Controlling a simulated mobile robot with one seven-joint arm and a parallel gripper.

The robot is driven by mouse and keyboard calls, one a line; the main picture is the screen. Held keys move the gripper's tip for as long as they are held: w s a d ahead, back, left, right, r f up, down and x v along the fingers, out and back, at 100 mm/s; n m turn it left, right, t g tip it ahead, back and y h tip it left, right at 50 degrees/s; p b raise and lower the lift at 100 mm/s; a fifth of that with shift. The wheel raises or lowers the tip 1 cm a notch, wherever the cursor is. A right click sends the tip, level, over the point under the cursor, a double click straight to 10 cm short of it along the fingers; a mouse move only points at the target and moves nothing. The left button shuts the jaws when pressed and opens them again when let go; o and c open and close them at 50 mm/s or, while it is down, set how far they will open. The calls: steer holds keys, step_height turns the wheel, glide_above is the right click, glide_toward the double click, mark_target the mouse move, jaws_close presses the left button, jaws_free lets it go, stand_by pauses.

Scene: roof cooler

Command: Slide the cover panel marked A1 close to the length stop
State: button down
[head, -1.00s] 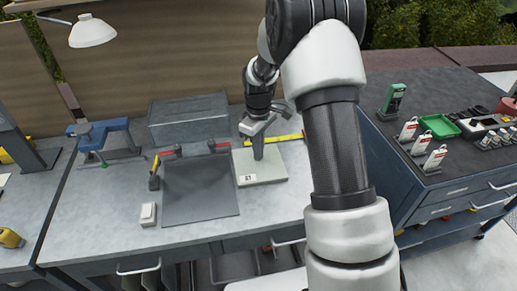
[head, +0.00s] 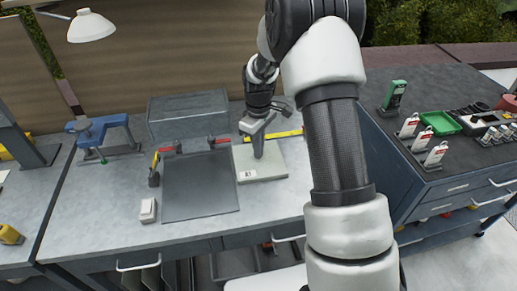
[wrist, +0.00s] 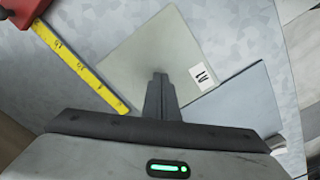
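The cover panel (head: 272,167) is a pale grey-green square plate lying flat on the bench, just right of a dark grey sheet (head: 200,190). Its white label, marked A1, is at its near left corner; the panel also shows in the wrist view (wrist: 150,55), label at right. My gripper (head: 258,154) is over the panel, pointing down, fingers together. In the wrist view its fingertips (wrist: 160,76) overlap the panel's middle and seem to touch its top; contact is not certain. I cannot clearly pick out the length stop.
A yellow measuring strip (head: 285,134) lies behind the panel; the wrist view shows a red body (wrist: 22,10) at its end. Red-headed tools (head: 218,141) lie behind the dark sheet.

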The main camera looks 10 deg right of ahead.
steer(key=shift+f+b, duration=0.3)
steer(key=shift+f, duration=0.15)
steer(key=shift+s+d, duration=0.2)
steer(key=shift+d, duration=5.45)
steer(key=shift+d, duration=0.1)
steer(key=shift+s+d+p, duration=0.2)
steer(key=shift+d+p, duration=0.25)
steer(key=shift+d, duration=5.15)
